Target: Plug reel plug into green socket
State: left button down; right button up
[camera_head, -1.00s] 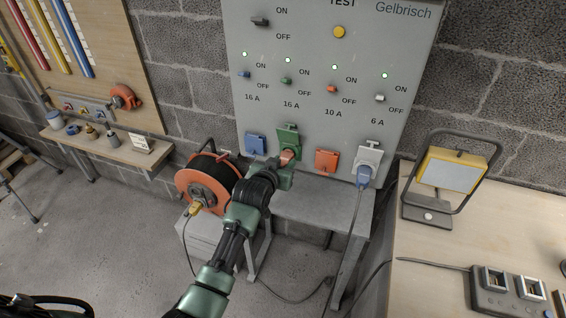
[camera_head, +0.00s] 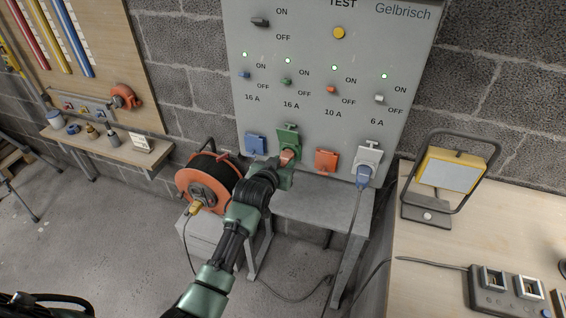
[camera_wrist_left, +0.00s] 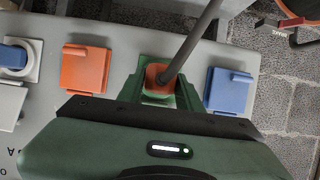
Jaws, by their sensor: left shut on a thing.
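The green socket (camera_head: 287,136) is on the grey panel, second from the left in the row. An orange plug (camera_head: 287,157) is at the green socket, in my left gripper (camera_head: 285,168), which is shut on it. In the left wrist view the orange plug (camera_wrist_left: 158,76) sits within the green socket housing (camera_wrist_left: 133,88), its dark cable running up and away. Whether it is fully seated cannot be told. The orange reel (camera_head: 207,184) with black cable stands left of my arm. My right gripper is not in view.
A blue socket (camera_head: 255,144) and an orange socket (camera_head: 326,161) flank the green one. A blue plug (camera_head: 364,175) is in the white socket (camera_head: 369,154). A grey table (camera_head: 318,196) stands below the panel. A work lamp (camera_head: 450,172) stands on the right bench.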

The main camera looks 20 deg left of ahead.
pick_arm(q)
jog(key=shift+w, duration=0.45)
jog(key=c, duration=0.9)
grip_release()
jog(key=v, duration=0.7)
jog(key=shift+s+r+b, duration=0.15)
jog(key=shift+s+b, duration=0.15)
jog(key=shift+s, duration=0.1)
